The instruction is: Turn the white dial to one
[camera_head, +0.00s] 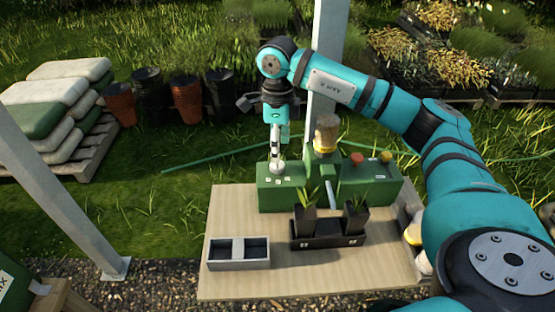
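The white dial (278,168) sits on top of the left part of a green machine box (275,199) at the back of the table. My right arm reaches in from the right. Its gripper (277,157) points straight down at the dial, with the fingertips at or just above it. The fingers are seen narrow and partly overlap the dial, so I cannot tell whether they grip it. Small white marks show on the box near the dial, too small to read. My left gripper is not in view.
A grey two-compartment tray (239,266) stands at the table's front left. A black tray (327,246) with two potted plants stands in front of the machine. A red knob (356,158) and a yellow knob (386,156) are on the machine's right. A post (331,60) rises behind.

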